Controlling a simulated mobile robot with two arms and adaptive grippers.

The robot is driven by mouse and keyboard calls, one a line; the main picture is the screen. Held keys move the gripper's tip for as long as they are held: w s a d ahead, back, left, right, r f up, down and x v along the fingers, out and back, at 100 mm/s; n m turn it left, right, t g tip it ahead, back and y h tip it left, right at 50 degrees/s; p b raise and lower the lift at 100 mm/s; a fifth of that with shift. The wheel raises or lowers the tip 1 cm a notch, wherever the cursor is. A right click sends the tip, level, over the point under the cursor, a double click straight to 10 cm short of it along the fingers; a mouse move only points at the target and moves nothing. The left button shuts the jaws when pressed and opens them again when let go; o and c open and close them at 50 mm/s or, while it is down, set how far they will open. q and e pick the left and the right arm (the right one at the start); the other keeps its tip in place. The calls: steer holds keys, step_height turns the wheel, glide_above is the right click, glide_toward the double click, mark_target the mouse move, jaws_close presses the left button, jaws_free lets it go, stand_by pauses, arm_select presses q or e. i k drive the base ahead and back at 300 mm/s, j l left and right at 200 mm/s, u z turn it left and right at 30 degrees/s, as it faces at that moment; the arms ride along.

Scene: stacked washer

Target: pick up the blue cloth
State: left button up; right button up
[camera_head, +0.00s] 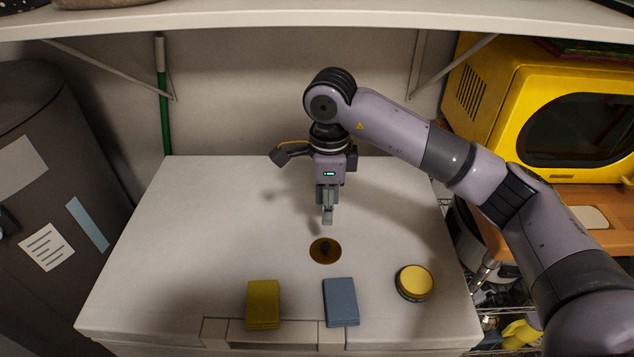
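The blue cloth (341,302) is a folded grey-blue rectangle lying flat near the front edge of the white machine top (200,235). My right gripper (327,217) hangs pointing down over the middle of that top, behind the cloth and apart from it. Its fingers look close together, but their gap is too small to make out. I see nothing held in it. My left gripper is not in view.
A folded yellow cloth (263,304) lies left of the blue one, and a round yellow-topped tin (414,282) stands to the right. A brown disc (325,250) lies behind. A shelf (250,17) overhangs the top. A yellow microwave (490,90) stands at right.

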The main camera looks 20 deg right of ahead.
mark_target(339, 302)
steer(key=k+l, duration=1.1)
steer(key=k, duration=0.2)
